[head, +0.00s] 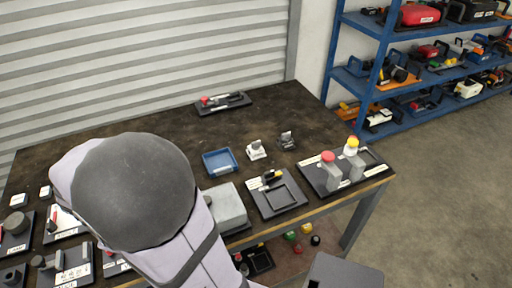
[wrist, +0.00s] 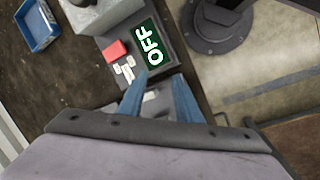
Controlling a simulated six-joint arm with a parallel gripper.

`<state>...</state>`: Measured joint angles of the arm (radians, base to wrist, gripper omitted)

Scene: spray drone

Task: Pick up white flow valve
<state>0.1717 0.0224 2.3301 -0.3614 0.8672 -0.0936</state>
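A small white part that looks like a valve (head: 256,149) stands on the dark table, just right of the blue tray (head: 219,162), in the head view. A similar grey part (head: 287,140) stands to its right. I cannot tell for certain which is the white flow valve. In the wrist view, a small white piece (wrist: 126,69) lies by a red block (wrist: 115,50) and a green OFF sign (wrist: 150,45), left of the fingertips. My gripper (wrist: 159,76) is open, its blue fingers apart. My arm hides the gripper in the head view.
A grey box (head: 226,207) stands near the table's front edge. A black board with red and yellow-topped grey posts (head: 331,174) is at the right. More boards with parts (head: 75,262) crowd the left front. The table's back middle is mostly clear. A blue shelf (head: 380,60) stands behind.

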